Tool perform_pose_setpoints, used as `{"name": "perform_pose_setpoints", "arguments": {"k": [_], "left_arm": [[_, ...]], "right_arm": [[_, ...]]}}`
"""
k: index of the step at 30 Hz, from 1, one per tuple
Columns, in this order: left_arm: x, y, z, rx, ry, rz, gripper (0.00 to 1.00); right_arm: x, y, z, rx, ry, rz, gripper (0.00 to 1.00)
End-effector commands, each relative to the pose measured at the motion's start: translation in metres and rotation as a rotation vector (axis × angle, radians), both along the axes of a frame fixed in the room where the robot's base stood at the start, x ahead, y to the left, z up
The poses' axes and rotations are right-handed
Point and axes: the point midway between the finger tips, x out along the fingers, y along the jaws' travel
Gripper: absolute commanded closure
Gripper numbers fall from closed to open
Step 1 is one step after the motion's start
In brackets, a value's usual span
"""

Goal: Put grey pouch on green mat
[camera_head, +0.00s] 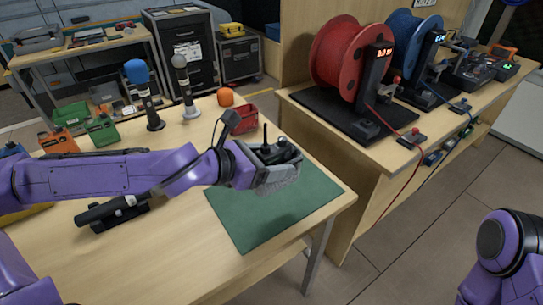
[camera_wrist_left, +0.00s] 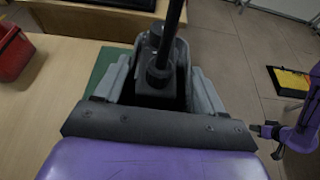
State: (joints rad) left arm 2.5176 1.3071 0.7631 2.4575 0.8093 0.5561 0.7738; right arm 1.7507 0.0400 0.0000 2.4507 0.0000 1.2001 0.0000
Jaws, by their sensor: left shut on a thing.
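My left gripper (camera_head: 282,165) is shut on the grey pouch (camera_head: 283,184), over the far part of the green mat (camera_head: 252,225). A dark device with an upright antenna stands in the pouch. In the left wrist view the pouch (camera_wrist_left: 184,55) is between my gripper's fingers, with the device in front of much of it. A strip of the mat (camera_wrist_left: 101,72) shows to the left. I cannot tell whether the pouch touches the mat.
A red bin (camera_head: 238,118) stands just beyond the mat. Two microphones (camera_head: 188,90) and an orange-topped item are farther back. A black torch-like item (camera_head: 110,210) lies on the table to the left. A bench with a red cable reel (camera_head: 350,55) stands to the right.

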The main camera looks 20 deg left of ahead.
Motion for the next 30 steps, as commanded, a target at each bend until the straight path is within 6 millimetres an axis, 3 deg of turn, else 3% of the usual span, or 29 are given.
{"name": "perform_pose_setpoints", "arguments": {"k": [1, 6, 11, 16, 28, 29, 30], "left_arm": [[0.009, 0.003, -0.016, 0.001, 0.003, 0.003, 0.61], [0.031, 0.01, -0.043, 0.001, 0.0, 0.003, 0.61], [0.043, 0.013, -0.057, 0.001, -0.002, 0.002, 0.61], [0.047, 0.014, -0.086, -0.001, 0.0, 0.001, 0.61], [0.047, 0.014, -0.093, 0.0, -0.004, 0.002, 0.61], [0.047, 0.014, -0.091, 0.0, -0.002, 0.003, 0.21], [0.047, 0.014, -0.091, 0.0, -0.002, 0.003, 0.08]], "right_arm": [[0.001, 0.0, -0.009, 0.0, -0.001, 0.0, 0.83], [0.0, 0.0, -0.019, 0.001, 0.001, 0.0, 0.83], [0.0, 0.0, -0.024, 0.0, 0.0, 0.0, 0.83], [0.0, 0.0, -0.036, 0.0, 0.0, 0.0, 0.83], [0.0, 0.0, -0.04, 0.0, 0.0, 0.0, 0.83], [0.0, 0.0, -0.038, 0.0, 0.0, 0.0, 0.83], [0.0, 0.0, -0.038, 0.0, 0.0, 0.0, 0.83]]}}
